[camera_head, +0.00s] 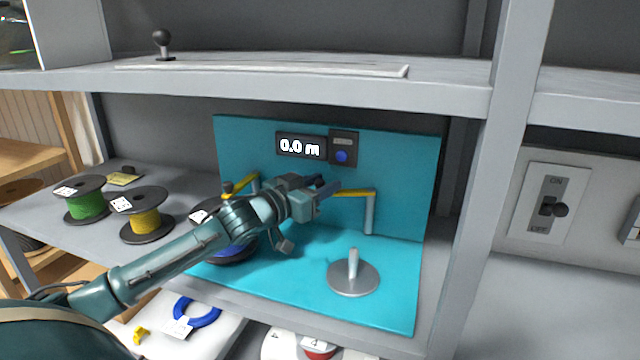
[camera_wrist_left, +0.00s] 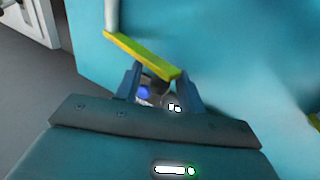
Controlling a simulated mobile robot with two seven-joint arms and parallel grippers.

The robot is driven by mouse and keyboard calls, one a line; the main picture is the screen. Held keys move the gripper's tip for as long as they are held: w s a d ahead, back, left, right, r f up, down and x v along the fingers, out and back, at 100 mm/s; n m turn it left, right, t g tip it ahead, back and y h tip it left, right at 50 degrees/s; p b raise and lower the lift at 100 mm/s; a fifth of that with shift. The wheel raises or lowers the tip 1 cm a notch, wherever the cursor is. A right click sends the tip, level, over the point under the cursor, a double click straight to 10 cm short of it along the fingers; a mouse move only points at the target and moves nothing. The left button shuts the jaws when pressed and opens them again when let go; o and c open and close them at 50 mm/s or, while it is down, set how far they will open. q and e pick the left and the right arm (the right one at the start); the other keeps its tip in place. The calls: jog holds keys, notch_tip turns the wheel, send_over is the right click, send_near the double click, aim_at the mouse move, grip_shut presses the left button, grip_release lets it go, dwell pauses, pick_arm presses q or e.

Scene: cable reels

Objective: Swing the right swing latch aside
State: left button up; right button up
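The right swing latch (camera_head: 352,192) is a yellow bar on a grey post against the turquoise back panel. It reaches left from the post to the fingertips of my left gripper (camera_head: 328,188). In the left wrist view the latch's yellow bar (camera_wrist_left: 138,53) slants down to the right, its free end at the fingertips of my left gripper (camera_wrist_left: 160,82). The two fingers stand apart with a gap between them. I cannot tell whether they touch the bar. The left swing latch (camera_head: 240,186) is partly hidden behind my arm. My right gripper is not in view.
A turquoise stand (camera_head: 300,282) carries a metal disc with an upright peg (camera_head: 353,279) and a 0.0 m display (camera_head: 301,147). A blue reel (camera_head: 232,250) sits partly under my arm. Green (camera_head: 86,203) and yellow (camera_head: 146,218) reels stand left. A shelf (camera_head: 450,95) runs above.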

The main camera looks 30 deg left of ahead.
pick_arm(q)
jog(key=shift+c, duration=0.2)
grip_shut()
dwell(0.3)
jog(key=shift+d, duration=0.1)
jog(key=shift+s+d+y, duration=0.25)
jog(key=shift+d+y, duration=0.05)
jog(key=shift+s+d+n+y, duration=0.25)
jog(key=shift+s+n+y, duration=0.1)
jog(key=shift+n+y, duration=0.4)
jog(key=shift+s+d+n+y, duration=0.3)
jog(key=shift+n+y, duration=0.25)
jog(key=shift+y, duration=0.4)
jog(key=shift+a, duration=0.1)
